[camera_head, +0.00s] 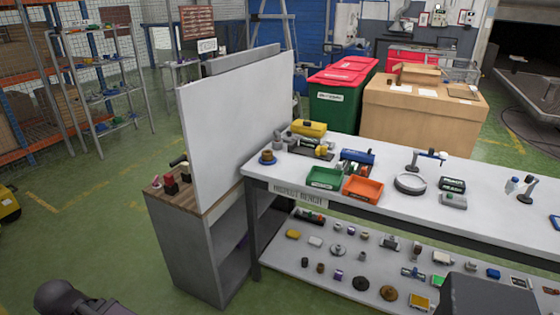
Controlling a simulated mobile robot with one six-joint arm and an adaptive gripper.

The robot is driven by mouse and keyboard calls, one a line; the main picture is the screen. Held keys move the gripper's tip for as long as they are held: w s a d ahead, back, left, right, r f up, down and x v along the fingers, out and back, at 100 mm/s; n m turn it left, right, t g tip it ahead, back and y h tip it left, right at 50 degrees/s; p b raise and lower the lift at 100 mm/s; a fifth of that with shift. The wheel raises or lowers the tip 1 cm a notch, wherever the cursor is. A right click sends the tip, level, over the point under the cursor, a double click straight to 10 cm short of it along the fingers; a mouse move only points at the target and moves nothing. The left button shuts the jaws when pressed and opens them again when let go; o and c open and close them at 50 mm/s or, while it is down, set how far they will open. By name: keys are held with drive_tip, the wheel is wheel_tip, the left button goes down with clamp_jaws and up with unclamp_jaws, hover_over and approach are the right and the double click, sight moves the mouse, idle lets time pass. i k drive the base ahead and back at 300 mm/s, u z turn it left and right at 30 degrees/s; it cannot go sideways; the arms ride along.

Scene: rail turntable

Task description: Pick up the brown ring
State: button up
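Several small round parts lie on the lower shelf of the white bench. A brown round part (388,293) lies near the shelf's front edge and looks most like the brown ring, but it is too small to be sure. A darker brown round part (360,283) lies just left of it, and a larger brown disc (419,301) lies to its right. My gripper is not clearly in view; only a dark rounded piece, probably part of my arm, shows at the bottom left, well away from the bench.
The white bench top (460,212) overhangs the lower shelf (300,262). A grey cabinet (190,245) with a tall white panel (240,120) stands left. Green floor is free at left.

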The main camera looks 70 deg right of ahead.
sight(267, 155)
drive_tip(key=z, duration=0.05)
drive_tip(key=k, duration=0.85)
drive_tip(key=z, duration=2.85)
drive_tip(key=i, duration=0.4)
drive_tip(key=z, duration=0.15)
